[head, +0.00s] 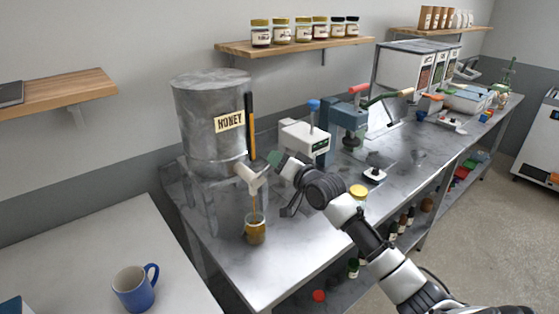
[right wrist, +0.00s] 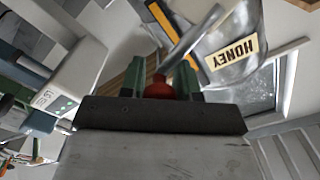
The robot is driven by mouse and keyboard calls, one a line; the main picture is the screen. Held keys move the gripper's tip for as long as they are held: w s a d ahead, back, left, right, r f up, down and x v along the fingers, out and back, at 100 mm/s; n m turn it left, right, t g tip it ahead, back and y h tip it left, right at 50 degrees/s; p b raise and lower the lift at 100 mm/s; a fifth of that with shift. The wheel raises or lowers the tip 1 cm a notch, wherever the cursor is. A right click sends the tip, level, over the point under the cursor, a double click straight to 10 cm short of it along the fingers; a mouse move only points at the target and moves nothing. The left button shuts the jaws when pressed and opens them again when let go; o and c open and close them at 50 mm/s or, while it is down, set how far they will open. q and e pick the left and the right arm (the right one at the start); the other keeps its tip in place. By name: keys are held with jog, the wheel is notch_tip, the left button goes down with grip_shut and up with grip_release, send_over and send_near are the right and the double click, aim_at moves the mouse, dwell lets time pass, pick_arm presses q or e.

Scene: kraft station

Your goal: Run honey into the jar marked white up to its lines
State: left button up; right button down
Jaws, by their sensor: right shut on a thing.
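The metal honey tank (head: 205,130), labelled HONEY, stands on legs at the left end of the steel bench; it also shows in the right wrist view (right wrist: 232,68). A pale tap (head: 247,178) sticks out low on its front. A thin amber stream of honey (head: 254,206) falls from it into an open glass jar (head: 255,232) below. The jar holds amber honey; its lines and any white mark are too small to make out. My right gripper (head: 275,163) is at the tap, its green fingers (right wrist: 159,82) shut on the red knob (right wrist: 158,88) of the grey lever. My left gripper is out of view.
A white device (head: 303,138) and a blue-grey press (head: 348,122) stand behind my right gripper. A blue mug (head: 134,288) is on the white table at left.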

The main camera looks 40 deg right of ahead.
jog(key=shift+f, duration=0.6)
jog(key=c, duration=1.1)
grip_release()
jog(key=shift+c, duration=0.2)
jog(key=shift+o, duration=1.7)
jog(key=shift+r, duration=0.25)
jog(key=s+d+b, duration=0.1)
jog(key=s+b, duration=0.1)
jog(key=s, duration=0.8)
jog(key=shift+s+b, duration=0.4)
jog(key=shift+c, duration=0.3)
